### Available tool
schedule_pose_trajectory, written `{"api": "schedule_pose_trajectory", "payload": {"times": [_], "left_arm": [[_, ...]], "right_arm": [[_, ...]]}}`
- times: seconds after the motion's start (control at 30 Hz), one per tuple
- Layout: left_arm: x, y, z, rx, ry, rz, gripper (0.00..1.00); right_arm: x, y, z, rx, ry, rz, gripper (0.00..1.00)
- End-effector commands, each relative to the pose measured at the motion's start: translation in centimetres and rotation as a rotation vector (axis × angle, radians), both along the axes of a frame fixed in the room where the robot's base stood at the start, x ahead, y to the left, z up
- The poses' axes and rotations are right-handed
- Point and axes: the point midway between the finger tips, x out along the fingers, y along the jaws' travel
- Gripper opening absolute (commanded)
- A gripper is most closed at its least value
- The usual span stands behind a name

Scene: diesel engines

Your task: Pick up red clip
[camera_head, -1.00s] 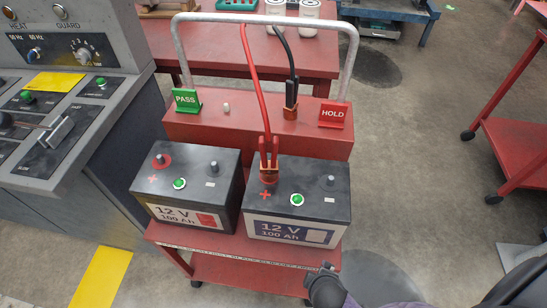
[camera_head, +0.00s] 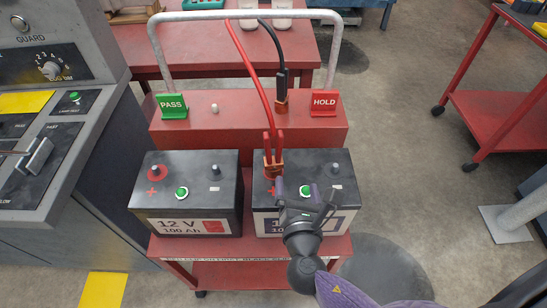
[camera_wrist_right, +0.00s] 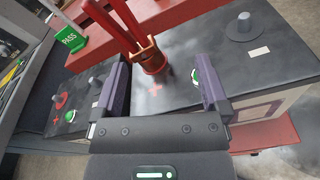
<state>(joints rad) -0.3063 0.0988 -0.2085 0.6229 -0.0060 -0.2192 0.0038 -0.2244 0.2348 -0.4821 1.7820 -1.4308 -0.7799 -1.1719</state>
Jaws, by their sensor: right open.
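The red clip (camera_head: 274,152) stands upright on the red terminal of the right-hand 12 V battery (camera_head: 328,170), with copper-coloured jaws and a red cable rising from it. In the right wrist view the clip (camera_wrist_right: 143,48) shows ahead of the fingers, between their lines and nearer the left one. My right gripper (camera_head: 297,190) is open and empty over the front of that battery, partly hiding its label. The clip is just beyond the fingertips, and I see no contact. In the wrist view both fingers (camera_wrist_right: 163,72) are spread apart. My left gripper is not in view.
A second battery (camera_head: 200,168) stands to the left on the red cart (camera_head: 240,275). Behind are a black clip (camera_head: 282,95), a green PASS sign (camera_head: 172,106), a red HOLD sign (camera_head: 325,103) and a grey handle bar (camera_head: 155,50). A control console (camera_head: 90,130) stands left.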

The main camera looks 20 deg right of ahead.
Motion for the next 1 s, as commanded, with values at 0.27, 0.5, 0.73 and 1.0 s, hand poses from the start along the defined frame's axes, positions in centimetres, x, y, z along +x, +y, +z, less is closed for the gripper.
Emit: {"api": "schedule_pose_trajectory", "payload": {"times": [0.27, 0.5, 0.73, 1.0], "left_arm": [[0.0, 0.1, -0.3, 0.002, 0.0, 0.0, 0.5], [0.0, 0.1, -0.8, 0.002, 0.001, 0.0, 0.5], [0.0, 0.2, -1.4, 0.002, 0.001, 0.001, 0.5], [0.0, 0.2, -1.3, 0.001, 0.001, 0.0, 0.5]], "right_arm": [[3.4, 2.3, 2.2, -0.378, -0.076, 0.157, 0.94], [7.4, 1.9, 2.2, -0.372, -0.073, 0.154, 0.94], [10.9, 1.5, 2.2, -0.371, -0.07, 0.154, 0.94], [10.9, 1.5, 2.3, -0.369, -0.071, 0.155, 0.79]]}}
